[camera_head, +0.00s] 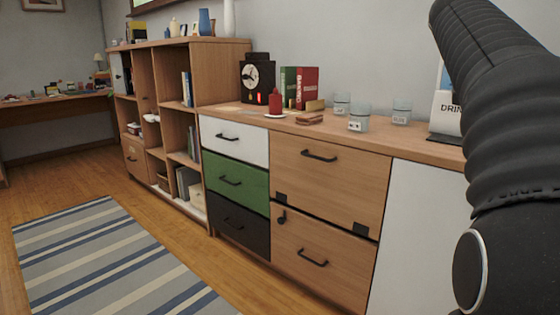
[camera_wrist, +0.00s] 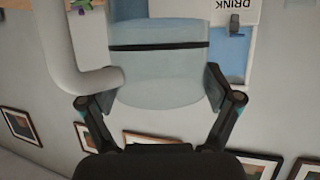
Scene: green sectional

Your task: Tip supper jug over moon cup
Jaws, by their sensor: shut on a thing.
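In the wrist view my gripper (camera_wrist: 160,88) is shut on a pale, see-through jug (camera_wrist: 158,72) with a dark band round it. A thick white curved piece (camera_wrist: 62,60) at its left looks like its handle. The frame cuts off the top of the jug. The jug and gripper do not show in the head view. There, three see-through cups stand on the sideboard: a back left cup (camera_head: 341,104), a front cup (camera_head: 358,119) and a right cup (camera_head: 402,111). Their small label marks are too small to tell which is the moon cup.
The wooden sideboard (camera_head: 330,155) also holds a red bottle (camera_head: 275,102), books (camera_head: 299,88) and a black clock box (camera_head: 257,79). A white DRINK object (camera_head: 447,112) stands right of the cups, partly behind my arm. Framed pictures (camera_wrist: 152,142) show in the wrist view.

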